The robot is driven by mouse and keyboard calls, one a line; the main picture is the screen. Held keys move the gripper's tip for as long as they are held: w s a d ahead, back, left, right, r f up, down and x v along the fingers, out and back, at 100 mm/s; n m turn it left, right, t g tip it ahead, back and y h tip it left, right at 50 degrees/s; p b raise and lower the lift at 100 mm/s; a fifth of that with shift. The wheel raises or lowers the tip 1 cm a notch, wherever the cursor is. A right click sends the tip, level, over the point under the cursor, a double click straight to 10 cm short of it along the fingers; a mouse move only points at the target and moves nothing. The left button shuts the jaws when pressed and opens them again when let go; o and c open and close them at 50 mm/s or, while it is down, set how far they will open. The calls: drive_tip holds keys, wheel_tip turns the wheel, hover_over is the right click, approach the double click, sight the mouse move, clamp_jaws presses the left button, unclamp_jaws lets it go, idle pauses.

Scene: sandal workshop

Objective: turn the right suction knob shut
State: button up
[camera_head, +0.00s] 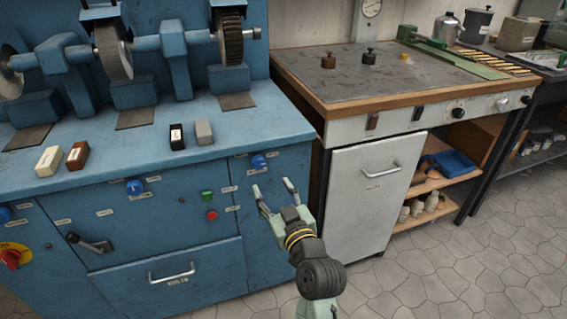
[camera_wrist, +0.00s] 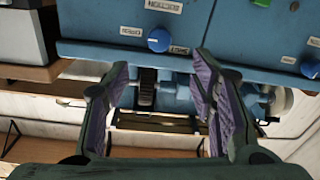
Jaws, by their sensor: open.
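The right suction knob (camera_head: 258,161) is a round blue knob on the front of the blue machine, near its right end. It also shows in the wrist view (camera_wrist: 158,39), at the upper middle, with white labels around it. My gripper (camera_head: 272,188) is open and empty, its fingers pointing up toward the panel. The knob's exact angle is too small to tell.
A second blue knob (camera_head: 134,187) is left along the panel, with a green button (camera_head: 207,195), a red button (camera_head: 212,215) and a black lever (camera_head: 90,243). A white cabinet (camera_head: 362,195) with a handle stands to the right. The tiled floor (camera_head: 440,285) is open.

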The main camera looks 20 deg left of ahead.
sight(260, 165)
drive_tip(key=p+x, duration=0.2)
drive_tip(key=x, duration=0.7)
drive_tip(key=shift+w+a+p, duration=0.15)
drive_tip(key=shift+w+p, duration=0.05)
drive_tip(key=shift+p, duration=0.2)
drive_tip(key=shift+w+a+f, duration=0.15)
drive_tip(key=shift+w+a, duration=0.15)
drive_tip(key=shift+w, duration=0.15)
drive_tip(key=shift+c, duration=0.6)
drive_tip(key=c, duration=1)
